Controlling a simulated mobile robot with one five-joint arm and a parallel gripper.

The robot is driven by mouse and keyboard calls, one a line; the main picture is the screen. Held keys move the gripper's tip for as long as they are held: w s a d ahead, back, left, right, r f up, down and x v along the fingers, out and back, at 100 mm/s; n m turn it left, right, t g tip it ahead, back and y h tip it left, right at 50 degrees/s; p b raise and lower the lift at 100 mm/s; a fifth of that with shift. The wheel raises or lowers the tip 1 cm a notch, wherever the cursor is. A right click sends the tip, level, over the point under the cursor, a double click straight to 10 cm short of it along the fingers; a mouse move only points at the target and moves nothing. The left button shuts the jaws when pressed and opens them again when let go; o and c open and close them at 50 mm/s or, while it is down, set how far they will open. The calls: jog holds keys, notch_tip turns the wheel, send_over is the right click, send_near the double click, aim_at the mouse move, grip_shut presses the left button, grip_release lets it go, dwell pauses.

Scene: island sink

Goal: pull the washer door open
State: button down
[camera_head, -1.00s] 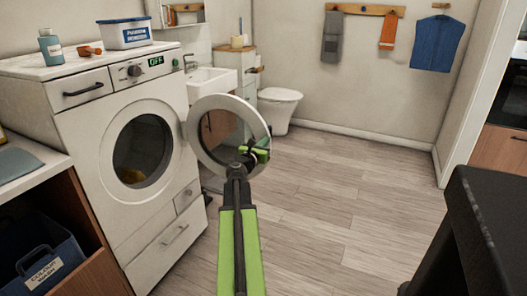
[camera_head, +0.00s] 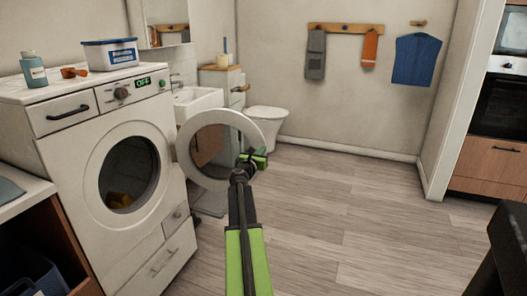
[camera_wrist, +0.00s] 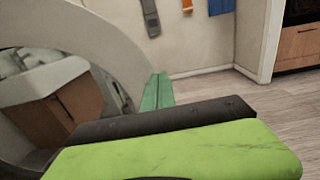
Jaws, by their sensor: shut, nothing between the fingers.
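The washer (camera_head: 110,235) is white and stands at the left in the head view, its display reading OFF. Its round door (camera_head: 258,127) stands swung wide open on the right side, showing as a white ring with a see-through middle. The drum opening (camera_head: 128,175) is uncovered, with something yellowish inside. My gripper (camera_head: 255,160) is at the door's right lower edge, its green fingers shut with nothing between them. In the wrist view, the door's pale ring (camera_wrist: 120,38) is close at the left, beside the green fingers (camera_wrist: 158,90). I cannot tell whether they touch it.
A blue-labelled box (camera_head: 110,55) and a bottle (camera_head: 33,70) stand on the washer. A sink (camera_head: 195,100) and toilet (camera_head: 265,122) are behind the door. The wooden floor (camera_head: 350,210) to the right is clear. A dark surface (camera_head: 505,250) is at the lower right.

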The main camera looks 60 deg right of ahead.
jog(key=s+a, duration=0.7)
jog(key=a, duration=0.5)
jog(key=shift+a, duration=0.1)
